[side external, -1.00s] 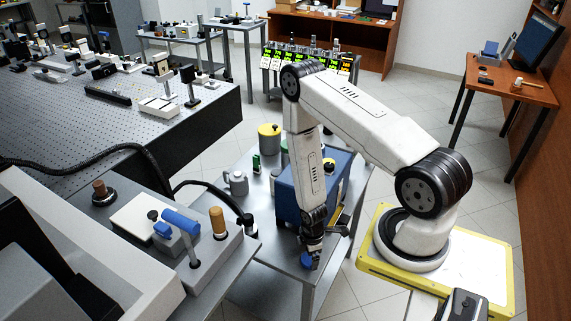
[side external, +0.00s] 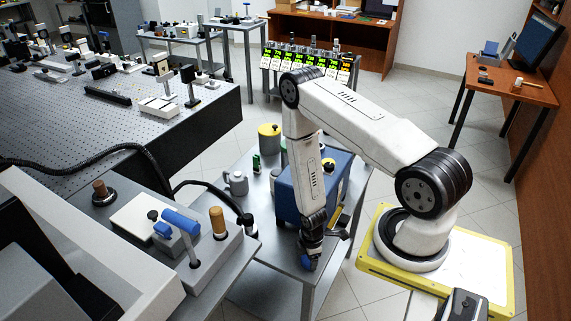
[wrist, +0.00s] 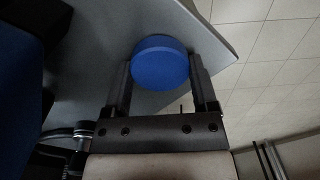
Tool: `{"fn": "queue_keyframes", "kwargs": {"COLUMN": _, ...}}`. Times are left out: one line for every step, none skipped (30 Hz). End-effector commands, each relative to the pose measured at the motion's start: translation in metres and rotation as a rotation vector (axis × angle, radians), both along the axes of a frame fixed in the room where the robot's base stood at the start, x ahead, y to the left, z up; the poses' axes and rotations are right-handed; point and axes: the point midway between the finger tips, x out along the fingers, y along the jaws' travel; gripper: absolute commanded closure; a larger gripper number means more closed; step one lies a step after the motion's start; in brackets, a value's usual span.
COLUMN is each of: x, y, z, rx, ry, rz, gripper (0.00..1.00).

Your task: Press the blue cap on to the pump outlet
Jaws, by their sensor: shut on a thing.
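The blue cap (wrist: 160,60) is a short round disc, held between the two fingers of my gripper (wrist: 161,70) in the wrist view. Its flat top faces the camera. In the side external view my gripper (side external: 311,252) points down at the near corner of the grey metal table, with the blue cap (side external: 306,263) at its tips. The cap is on or just above the tabletop; I cannot tell which. A blue box-shaped unit (side external: 288,194) stands on the table behind my gripper. I cannot make out the pump outlet for certain.
The metal table's edge (wrist: 228,50) runs close past the cap, with tiled floor beyond. A dark round fitting (wrist: 82,131) shows at lower left in the wrist view. A yellow-topped canister (side external: 269,140) and a grey mug (side external: 236,183) stand further back on the table.

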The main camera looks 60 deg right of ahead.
Motion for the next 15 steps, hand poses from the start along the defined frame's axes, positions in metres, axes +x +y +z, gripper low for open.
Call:
{"fn": "queue_keyframes", "kwargs": {"x": 0.000, "y": 0.000, "z": 0.000, "rx": 0.000, "ry": 0.000, "rz": 0.000, "gripper": 0.96}}
{"fn": "queue_keyframes", "kwargs": {"x": 0.000, "y": 0.000, "z": 0.001, "rx": 0.000, "ry": 0.000, "rz": 0.000, "gripper": 0.96}}
{"fn": "queue_keyframes", "kwargs": {"x": 0.000, "y": 0.000, "z": 0.002, "rx": 0.000, "ry": 0.000, "rz": 0.000, "gripper": 0.96}}
{"fn": "queue_keyframes", "kwargs": {"x": 0.000, "y": 0.000, "z": 0.002, "rx": -0.001, "ry": -0.001, "rz": 0.000, "gripper": 0.96}}
{"fn": "queue_keyframes", "kwargs": {"x": 0.000, "y": 0.000, "z": 0.003, "rx": -0.001, "ry": -0.001, "rz": 0.000, "gripper": 0.96}}
{"fn": "queue_keyframes", "kwargs": {"x": 0.001, "y": 0.000, "z": 0.004, "rx": -0.001, "ry": -0.001, "rz": 0.000, "gripper": 0.96}}
{"fn": "queue_keyframes", "kwargs": {"x": 0.001, "y": 0.000, "z": 0.005, "rx": -0.001, "ry": -0.001, "rz": 0.000, "gripper": 0.96}}
{"fn": "queue_keyframes", "kwargs": {"x": 0.001, "y": 0.000, "z": 0.006, "rx": -0.001, "ry": -0.001, "rz": 0.000, "gripper": 0.96}}
{"fn": "queue_keyframes", "kwargs": {"x": 0.001, "y": 0.000, "z": 0.007, "rx": -0.001, "ry": -0.001, "rz": 0.000, "gripper": 0.96}}
{"fn": "queue_keyframes", "kwargs": {"x": 0.000, "y": 0.000, "z": 0.009, "rx": -0.001, "ry": -0.001, "rz": 0.000, "gripper": 0.96}}
{"fn": "queue_keyframes", "kwargs": {"x": 0.000, "y": 0.000, "z": 0.010, "rx": 0.000, "ry": 0.000, "rz": 0.000, "gripper": 0.96}}
{"fn": "queue_keyframes", "kwargs": {"x": 0.000, "y": 0.000, "z": 0.011, "rx": -0.001, "ry": -0.001, "rz": 0.000, "gripper": 0.96}}
{"fn": "queue_keyframes", "kwargs": {"x": 0.000, "y": 0.000, "z": 0.012, "rx": -0.001, "ry": -0.001, "rz": 0.000, "gripper": 0.96}}
{"fn": "queue_keyframes", "kwargs": {"x": 0.000, "y": 0.000, "z": 0.013, "rx": -0.001, "ry": -0.001, "rz": 0.000, "gripper": 0.96}}
{"fn": "queue_keyframes", "kwargs": {"x": 0.000, "y": 0.000, "z": 0.015, "rx": -0.001, "ry": -0.001, "rz": 0.000, "gripper": 0.96}}
